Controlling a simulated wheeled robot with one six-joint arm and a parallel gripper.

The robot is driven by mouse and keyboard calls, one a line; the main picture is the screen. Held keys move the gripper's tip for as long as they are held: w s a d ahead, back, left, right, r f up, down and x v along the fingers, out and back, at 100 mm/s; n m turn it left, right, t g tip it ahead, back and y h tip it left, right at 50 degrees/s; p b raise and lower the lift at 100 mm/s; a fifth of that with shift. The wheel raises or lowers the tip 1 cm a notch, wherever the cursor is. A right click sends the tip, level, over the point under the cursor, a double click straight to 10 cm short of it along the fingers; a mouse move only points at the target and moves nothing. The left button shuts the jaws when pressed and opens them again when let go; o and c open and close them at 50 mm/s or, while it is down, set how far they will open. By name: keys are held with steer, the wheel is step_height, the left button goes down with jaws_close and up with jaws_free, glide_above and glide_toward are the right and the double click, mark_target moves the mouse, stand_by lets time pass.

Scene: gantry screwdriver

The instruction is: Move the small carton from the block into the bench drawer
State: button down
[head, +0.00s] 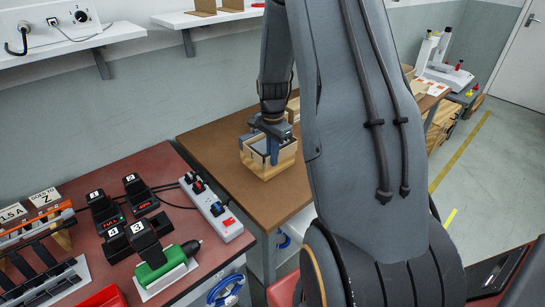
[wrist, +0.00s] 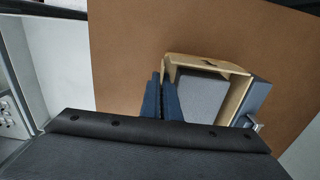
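The small carton (head: 266,170) is an open-topped tan box at the right part of the brown bench, with a dark slot in one wall. In the wrist view the carton (wrist: 236,97) shows a flat grey surface inside it. My gripper (head: 269,140) comes down onto it from above. In the wrist view the blue fingers of my gripper (wrist: 162,85) are close together at its left wall, one on each side of the wall. A grey block (wrist: 261,98) with a metal fitting shows against its right side. Whether the carton is lifted is unclear. The bench drawer is not clearly visible.
The brown bench top (head: 215,140) is clear left of the carton. A red bench (head: 130,165) at the left holds black chargers, a power strip (head: 212,208) and a green tool (head: 162,265). My arm hides much of the right side.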

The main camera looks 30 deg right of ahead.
steer(key=shift+s, duration=0.15)
steer(key=shift+s+d+p, duration=0.25)
steer(key=shift+s+p, duration=0.1)
steer(key=shift+s, duration=0.65)
steer(key=c, duration=1.9)
jaws_free()
steer(key=shift+a, duration=0.15)
steer(key=shift+c, duration=0.2)
step_height(320, 180, up, 8)
steer(key=b, duration=0.1)
steer(key=shift+b, duration=0.35)
